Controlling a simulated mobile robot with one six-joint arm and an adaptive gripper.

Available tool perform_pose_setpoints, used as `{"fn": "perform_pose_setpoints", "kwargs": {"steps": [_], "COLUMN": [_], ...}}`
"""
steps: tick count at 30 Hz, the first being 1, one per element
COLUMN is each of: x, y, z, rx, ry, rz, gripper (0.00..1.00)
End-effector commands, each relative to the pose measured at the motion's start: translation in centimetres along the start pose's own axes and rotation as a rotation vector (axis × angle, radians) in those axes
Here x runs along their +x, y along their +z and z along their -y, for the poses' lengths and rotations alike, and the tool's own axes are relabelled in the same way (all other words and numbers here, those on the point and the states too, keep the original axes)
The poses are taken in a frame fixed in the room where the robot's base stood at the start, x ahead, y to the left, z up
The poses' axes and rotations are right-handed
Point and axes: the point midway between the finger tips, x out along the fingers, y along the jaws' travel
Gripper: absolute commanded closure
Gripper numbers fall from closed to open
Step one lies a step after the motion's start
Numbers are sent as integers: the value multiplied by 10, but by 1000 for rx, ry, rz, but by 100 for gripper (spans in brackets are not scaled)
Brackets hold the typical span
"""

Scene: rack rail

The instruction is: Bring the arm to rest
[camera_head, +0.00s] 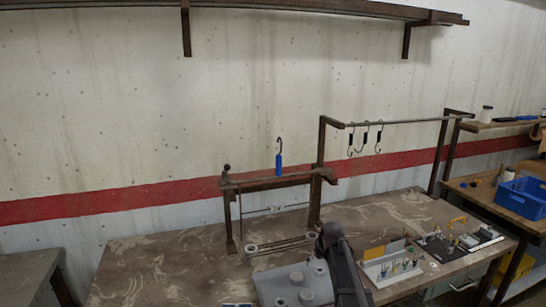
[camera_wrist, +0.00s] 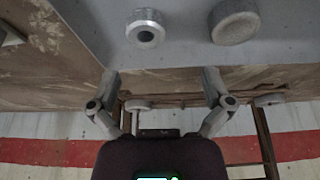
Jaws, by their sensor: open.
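My gripper (camera_wrist: 160,88) shows in the wrist view with its two fingers spread apart and nothing between them. In the head view my dark arm (camera_head: 340,262) reaches over the front of the table (camera_head: 165,262), beside the same grey block (camera_head: 278,293). The fingers cannot be made out in the head view.
A rack with a rail (camera_head: 390,122) carries several black hooks. A blue-handled hook (camera_head: 279,163) stands above a lower wooden bar (camera_head: 270,183). Small fixtures (camera_head: 390,265) stand right of my arm. A blue crate (camera_head: 523,197) is at far right. The table's left part is clear.

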Motion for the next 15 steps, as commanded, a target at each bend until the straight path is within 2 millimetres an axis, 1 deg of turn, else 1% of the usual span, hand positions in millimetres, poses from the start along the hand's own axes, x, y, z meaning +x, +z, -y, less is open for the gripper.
{"fn": "perform_pose_setpoints", "kwargs": {"steps": [1,8,14,15], "x": [-2,-11,-24,-27], "y": [7,36,78,89], "z": [2,12,26,29], "rx": [6,39,84,96], "ry": [0,-1,3,4], "rz": [7,50,109,124], "gripper": [0,0,0,0]}}
